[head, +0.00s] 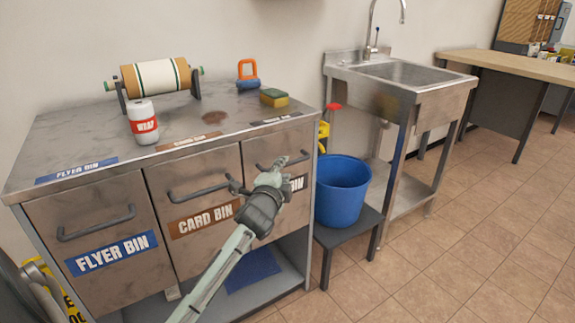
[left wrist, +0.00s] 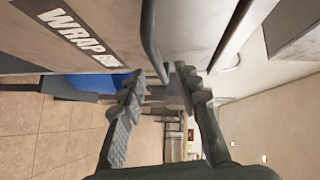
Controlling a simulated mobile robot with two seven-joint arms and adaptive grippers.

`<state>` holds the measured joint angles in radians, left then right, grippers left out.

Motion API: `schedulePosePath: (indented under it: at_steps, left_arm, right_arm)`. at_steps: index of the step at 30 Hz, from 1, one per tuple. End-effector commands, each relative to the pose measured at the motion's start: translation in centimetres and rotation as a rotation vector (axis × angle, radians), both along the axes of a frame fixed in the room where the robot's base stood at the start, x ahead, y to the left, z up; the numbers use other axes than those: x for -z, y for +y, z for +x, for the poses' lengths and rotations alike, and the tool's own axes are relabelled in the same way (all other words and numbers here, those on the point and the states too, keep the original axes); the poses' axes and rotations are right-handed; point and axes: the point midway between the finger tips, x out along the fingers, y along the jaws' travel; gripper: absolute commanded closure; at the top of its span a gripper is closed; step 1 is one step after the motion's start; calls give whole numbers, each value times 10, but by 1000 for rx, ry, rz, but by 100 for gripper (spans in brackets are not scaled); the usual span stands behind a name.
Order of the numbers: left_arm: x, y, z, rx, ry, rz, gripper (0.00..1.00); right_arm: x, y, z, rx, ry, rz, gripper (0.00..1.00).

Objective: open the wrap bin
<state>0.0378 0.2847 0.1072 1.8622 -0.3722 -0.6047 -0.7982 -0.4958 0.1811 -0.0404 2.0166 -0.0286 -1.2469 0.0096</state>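The wrap bin (head: 291,205) is the right-hand metal front of the cabinet, and looks shut, level with its neighbours. Its dark label is mostly hidden behind my gripper in the head view, but "WRAP" reads clearly on the label (left wrist: 78,36) in the left wrist view. Its dark bar handle (left wrist: 151,40) reaches down toward the gap between my fingertips. My left gripper (left wrist: 160,72) is open, its fingers apart on either side of the handle's line; I cannot tell whether they touch it. It also shows in front of the wrap bin in the head view (head: 262,174). My right gripper is out of view.
The card bin (head: 190,245) and flyer bin (head: 95,215) are to the left. A paper roll (head: 157,78), white can (head: 142,122) and sponge (head: 274,98) stand on the cabinet top. A blue bucket (head: 341,190) on a low stand is close on the right, before the sink (head: 400,75). Floor at right is clear.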

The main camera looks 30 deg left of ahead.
Motion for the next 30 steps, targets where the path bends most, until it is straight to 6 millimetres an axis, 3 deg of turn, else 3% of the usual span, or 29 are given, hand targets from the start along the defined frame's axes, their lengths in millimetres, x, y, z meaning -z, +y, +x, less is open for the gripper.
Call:
schedulePosePath:
  at_steps: [9, 20, 27, 30]
  left_arm:
    - [7, 16, 40, 0, 0, -4, 68]
    - [8, 18, 46, 0, 1, -5, 68]
    - [8, 18, 46, 0, 1, -5, 97]
    - [8, 18, 46, 0, 1, -5, 100]
  right_arm:
    - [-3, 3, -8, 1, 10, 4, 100]
    - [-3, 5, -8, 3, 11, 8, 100]
    - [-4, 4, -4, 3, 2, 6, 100]
    - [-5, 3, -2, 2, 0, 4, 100]
